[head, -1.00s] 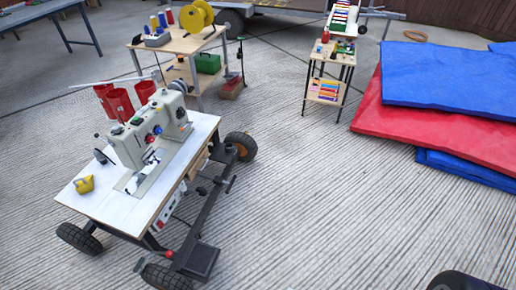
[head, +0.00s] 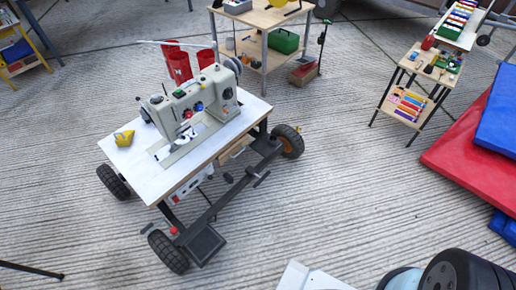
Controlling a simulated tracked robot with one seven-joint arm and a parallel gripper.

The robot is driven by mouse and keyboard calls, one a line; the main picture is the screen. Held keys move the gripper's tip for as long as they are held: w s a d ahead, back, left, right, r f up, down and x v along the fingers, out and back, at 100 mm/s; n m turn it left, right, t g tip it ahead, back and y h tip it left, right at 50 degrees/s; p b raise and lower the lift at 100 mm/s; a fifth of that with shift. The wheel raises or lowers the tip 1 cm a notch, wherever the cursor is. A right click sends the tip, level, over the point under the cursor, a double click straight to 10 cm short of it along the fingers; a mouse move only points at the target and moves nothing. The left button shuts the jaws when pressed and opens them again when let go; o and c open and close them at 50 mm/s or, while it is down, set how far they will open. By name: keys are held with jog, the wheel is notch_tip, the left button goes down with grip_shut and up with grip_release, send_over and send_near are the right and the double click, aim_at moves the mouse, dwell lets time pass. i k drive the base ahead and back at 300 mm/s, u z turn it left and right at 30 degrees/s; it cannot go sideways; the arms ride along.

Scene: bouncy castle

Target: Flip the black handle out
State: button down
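A cream sewing machine (head: 195,110) stands on a white-topped wheeled cart (head: 140,175). A small black part (head: 146,113) shows at the machine's left end. Another thin black lever (head: 262,178) sticks out from the cart's dark lower frame on the right, and a short dark rod (head: 147,228) sticks out at its front left. I cannot tell which of these is the black handle, or whether it is folded. My gripper is not in view; only parts of my own body show at the bottom right, well apart from the cart.
A yellow object (head: 124,138) lies on the cart top. A wooden table (head: 262,20) is at the back, a small shelf stand (head: 415,85) and mats (head: 470,150) at the right. Concrete floor in front of the cart is clear.

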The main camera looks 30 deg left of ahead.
aim_at(260, 179)
jog(key=u, duration=0.3)
jog(key=i, duration=0.8)
jog(key=u, duration=0.55)
jog(key=k, duration=0.85)
jog(key=u, duration=0.15)
jog(key=i, duration=1.15)
jog(key=z, duration=0.05)
